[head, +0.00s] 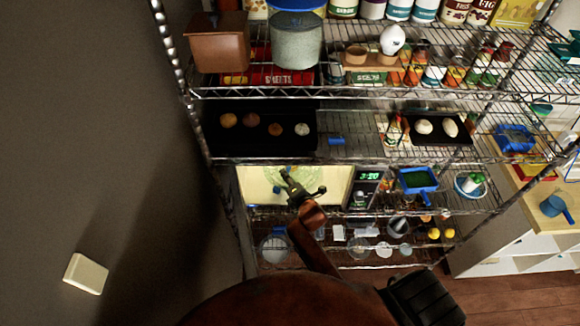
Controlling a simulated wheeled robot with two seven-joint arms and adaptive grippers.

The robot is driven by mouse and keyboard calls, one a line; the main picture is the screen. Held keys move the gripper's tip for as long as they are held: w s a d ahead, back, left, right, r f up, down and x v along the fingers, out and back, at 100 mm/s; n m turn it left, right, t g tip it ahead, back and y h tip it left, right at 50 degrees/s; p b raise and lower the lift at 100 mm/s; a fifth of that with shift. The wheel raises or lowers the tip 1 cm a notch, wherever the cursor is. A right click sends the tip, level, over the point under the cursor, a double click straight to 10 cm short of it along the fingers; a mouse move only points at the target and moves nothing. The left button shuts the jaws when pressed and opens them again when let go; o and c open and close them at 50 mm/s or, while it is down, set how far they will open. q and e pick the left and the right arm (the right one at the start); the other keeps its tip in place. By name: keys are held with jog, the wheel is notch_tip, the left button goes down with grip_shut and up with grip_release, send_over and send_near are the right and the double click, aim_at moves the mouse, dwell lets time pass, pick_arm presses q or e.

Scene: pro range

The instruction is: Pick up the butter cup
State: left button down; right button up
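I cannot tell for sure which thing is the butter cup; no label or butter is readable. A small blue cup (336,141) lies on the second shelf, right of a dark tray. A gripper (303,181), which seems to be my right one, is in front of the lit panel below that shelf. Its arm rises from the bottom middle. Its dark fingers look spread apart and empty, though they are small. It is lower and to the left of the blue cup, apart from it. My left gripper is not seen.
The wire rack (350,160) holds jars, bottles and bowls. A dark tray (262,147) holds several round items. A blue container (418,180) and yellow items (440,234) stand lower right. A wall closes the left; a white cabinet (510,245) stands at right.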

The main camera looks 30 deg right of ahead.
jog(key=shift+x, duration=0.8)
jog(key=shift+d, duration=0.1)
jog(key=shift+s, duration=0.1)
jog(key=shift+c, duration=0.3)
grip_shut()
